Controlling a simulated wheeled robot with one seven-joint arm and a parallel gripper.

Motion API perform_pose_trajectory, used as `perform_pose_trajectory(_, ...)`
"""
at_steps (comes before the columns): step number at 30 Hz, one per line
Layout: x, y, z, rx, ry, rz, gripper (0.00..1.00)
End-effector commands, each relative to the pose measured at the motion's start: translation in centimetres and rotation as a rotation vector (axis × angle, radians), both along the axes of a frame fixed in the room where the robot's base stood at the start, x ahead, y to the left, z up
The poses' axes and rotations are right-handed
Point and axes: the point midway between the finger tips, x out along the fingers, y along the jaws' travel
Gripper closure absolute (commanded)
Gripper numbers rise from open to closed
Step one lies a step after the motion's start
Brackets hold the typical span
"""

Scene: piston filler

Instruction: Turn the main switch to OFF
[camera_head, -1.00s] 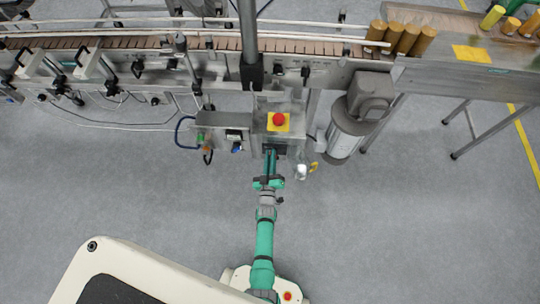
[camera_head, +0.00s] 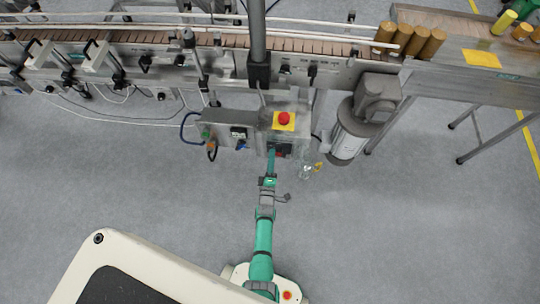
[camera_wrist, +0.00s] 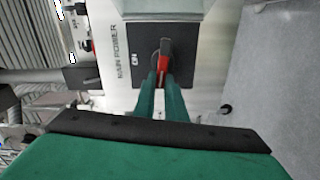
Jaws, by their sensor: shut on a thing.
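The main switch is a red handle (camera_wrist: 163,63) on a black plate (camera_wrist: 190,70) in the wrist view. The lettering MAIN POWER and ON runs sideways up the picture, left of the handle. The handle stands roughly upright in that view, along the lettering's direction. No OFF mark is visible. My gripper (camera_wrist: 163,82) has its two green fingers closed on the handle's sides, and the fingers hide part of it. In the head view my gripper (camera_head: 271,150) reaches the front of the control box (camera_head: 297,133), and the handle is mostly hidden.
A red emergency stop button (camera_head: 283,118) on a yellow plate sits on top of the box. A grey motor (camera_head: 350,135) stands at its right. A smaller panel with cables (camera_head: 239,133) is at its left. The conveyor (camera_head: 180,45) runs behind.

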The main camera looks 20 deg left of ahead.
Motion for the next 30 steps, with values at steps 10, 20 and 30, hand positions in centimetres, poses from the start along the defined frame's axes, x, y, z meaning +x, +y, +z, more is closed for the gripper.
perform_pose_trajectory(10, -0.04, -1.17, -1.05, -0.134, -0.02, -0.022, 1.0)
perform_pose_trajectory(20, 0.07, -1.36, -1.08, -0.159, -0.028, -0.025, 1.0)
perform_pose_trajectory(30, -0.08, -0.91, -1.02, -0.157, -0.031, -0.017, 0.65)
